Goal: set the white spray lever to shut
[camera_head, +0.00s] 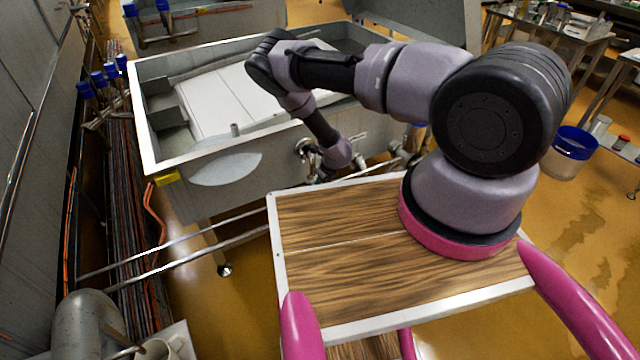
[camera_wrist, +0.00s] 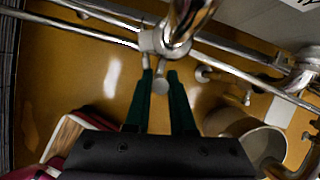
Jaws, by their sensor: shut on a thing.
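My gripper shows in the wrist view (camera_wrist: 160,78) as two dark green fingers reaching toward a metal valve fitting (camera_wrist: 152,41) on the pipe. A pale lever (camera_wrist: 160,88), which looks like the white spray lever, sits between the fingertips, and the fingers are shut on it. Most of the lever is hidden by the fingers, so its exact angle is hard to tell. In the head view my arm reaches down at the front wall of the steel vat (camera_head: 225,185), and my fingertips are hidden behind my wrist near the pipe fittings (camera_head: 305,150).
Steel pipes (camera_wrist: 85,32) run across the wrist view close to my fingers. A white bucket (camera_wrist: 262,143) stands at the lower right there. In the head view several blue-capped fittings (camera_head: 97,77) stand left of the vat, and a blue-rimmed bucket (camera_head: 562,165) stands at right.

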